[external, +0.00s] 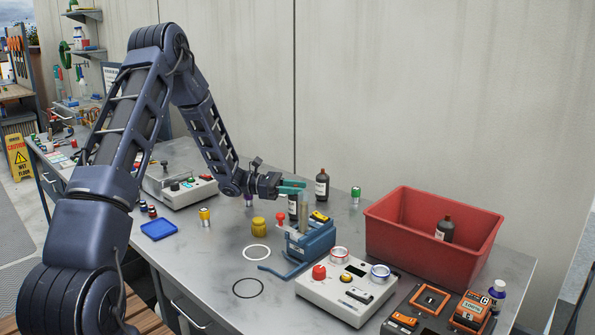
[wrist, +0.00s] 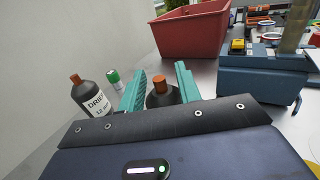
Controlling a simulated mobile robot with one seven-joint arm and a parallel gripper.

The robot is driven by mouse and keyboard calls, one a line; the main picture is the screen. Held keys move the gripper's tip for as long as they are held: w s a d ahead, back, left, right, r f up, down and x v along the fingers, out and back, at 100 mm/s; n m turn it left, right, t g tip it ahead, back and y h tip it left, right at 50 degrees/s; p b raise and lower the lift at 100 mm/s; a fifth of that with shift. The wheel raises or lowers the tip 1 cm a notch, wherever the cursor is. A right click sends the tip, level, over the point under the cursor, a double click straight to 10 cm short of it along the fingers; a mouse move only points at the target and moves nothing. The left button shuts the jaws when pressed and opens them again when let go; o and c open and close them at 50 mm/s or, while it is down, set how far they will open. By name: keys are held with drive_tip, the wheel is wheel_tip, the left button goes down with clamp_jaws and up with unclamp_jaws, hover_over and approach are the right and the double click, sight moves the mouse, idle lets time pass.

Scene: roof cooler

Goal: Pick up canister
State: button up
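My gripper (external: 291,187) has teal fingers, set apart on both sides of a dark bottle with a brown cap (wrist: 162,97). I see no clear grip on it. In the external view this bottle (external: 293,208) stands on the table under the fingers, its top hidden. A small silver canister with a green cap (external: 355,196) stands upright farther right; in the wrist view the green-capped canister (wrist: 114,79) is beyond the left finger. Another canister with a yellow cap (external: 205,217) stands left of my gripper. Which one is the task's canister I cannot tell.
A second dark bottle (external: 322,186) stands near the wall. A blue vise (external: 308,241) is close in front of my gripper. A red bin (external: 390,241) holding a bottle stands at right. A control box (external: 345,289) lies in front.

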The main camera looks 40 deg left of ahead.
clamp_jaws()
idle(0.4)
